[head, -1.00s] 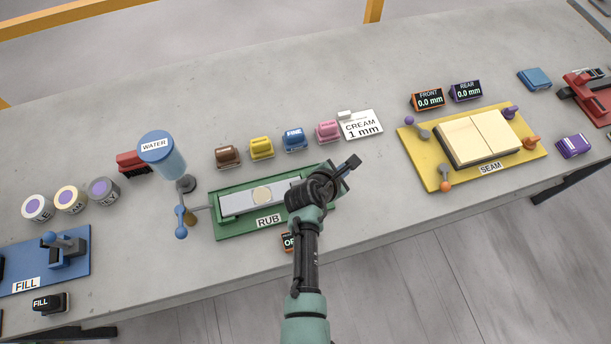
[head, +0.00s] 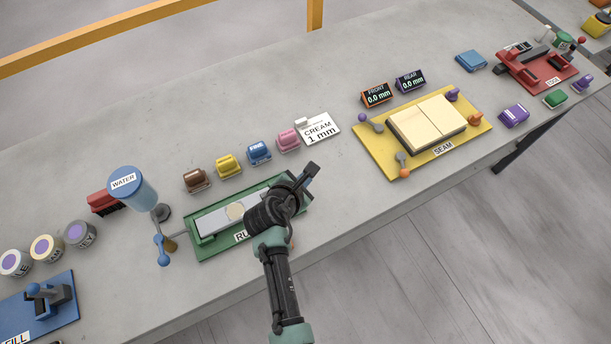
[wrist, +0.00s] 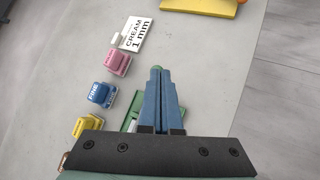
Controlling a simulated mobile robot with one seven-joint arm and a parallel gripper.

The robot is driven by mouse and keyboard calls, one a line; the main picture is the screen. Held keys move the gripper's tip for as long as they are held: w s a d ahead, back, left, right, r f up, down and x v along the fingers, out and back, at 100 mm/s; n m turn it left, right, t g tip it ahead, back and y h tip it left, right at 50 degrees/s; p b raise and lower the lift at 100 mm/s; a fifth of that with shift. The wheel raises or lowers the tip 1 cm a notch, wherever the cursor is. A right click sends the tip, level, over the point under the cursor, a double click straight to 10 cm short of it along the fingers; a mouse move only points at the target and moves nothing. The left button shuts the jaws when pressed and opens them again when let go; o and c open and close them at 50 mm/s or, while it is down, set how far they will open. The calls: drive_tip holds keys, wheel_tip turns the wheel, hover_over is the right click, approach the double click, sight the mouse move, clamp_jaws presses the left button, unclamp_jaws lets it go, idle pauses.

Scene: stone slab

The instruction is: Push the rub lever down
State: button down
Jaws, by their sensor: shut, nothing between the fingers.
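No rub lever can be clearly made out there. In the wrist view my gripper (wrist: 158,78) has its blue fingers together and empty, pointing away from the camera. A small green rounded piece (wrist: 157,67) shows right at the fingertips; whether they touch it I cannot tell. Part of the green station (wrist: 130,117) shows left of the fingers.
A blue WATER cylinder (head: 133,190) and a blue-knobbed lever (head: 161,252) stand left of the station. Brown, yellow, blue and pink blocks (head: 288,140) and a CREAM card (head: 319,128) lie behind it. The yellow SEAM board (head: 371,152) is to the right, with bare slab between.

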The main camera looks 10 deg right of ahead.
drive_tip(key=shift+s+a+r, duration=0.15)
drive_tip(key=shift+s+r, duration=0.35)
drive_tip(key=shift+r, duration=0.3)
drive_tip(key=shift+s+a+r, duration=0.15)
drive_tip(key=shift+s+r, duration=0.35)
drive_tip(key=shift+r, duration=0.25)
drive_tip(key=shift+s+a+r, duration=0.15)
drive_tip(key=shift+s+r, duration=0.35)
drive_tip(key=shift+r, duration=0.3)
